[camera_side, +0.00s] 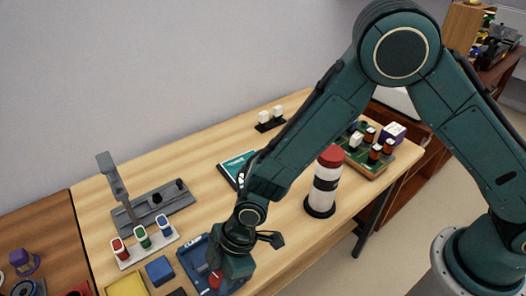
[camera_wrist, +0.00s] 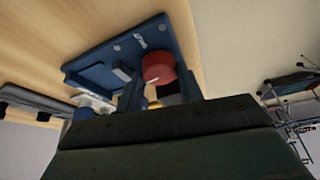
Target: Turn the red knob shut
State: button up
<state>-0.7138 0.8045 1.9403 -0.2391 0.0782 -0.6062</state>
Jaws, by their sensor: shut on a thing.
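The red knob (camera_side: 214,281) is on a blue fixture (camera_side: 188,252) near the front edge of the table, partly hidden by my gripper in the side view. In the wrist view the red knob (camera_wrist: 158,67) sits between my two fingers, with a white mark on its face. The blue plate of the fixture (camera_wrist: 100,62) spreads out to the left behind it. My gripper (camera_wrist: 160,86) is shut on the red knob. In the side view my gripper (camera_side: 228,272) points down over the right part of the fixture, its fingertips mostly hidden.
A rack with red, green and blue switches (camera_side: 142,241) stands left of the fixture, near a blue block (camera_side: 160,270) and a yellow tray (camera_side: 127,285). A grey stand (camera_side: 150,207) is behind. A red-topped white cylinder (camera_side: 325,187) stands to the right.

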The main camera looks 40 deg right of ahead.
jog(key=o, duration=0.7)
jog(key=shift+r, duration=0.15)
jog(key=shift+v, duration=6.8)
jog(key=shift+d, duration=0.1)
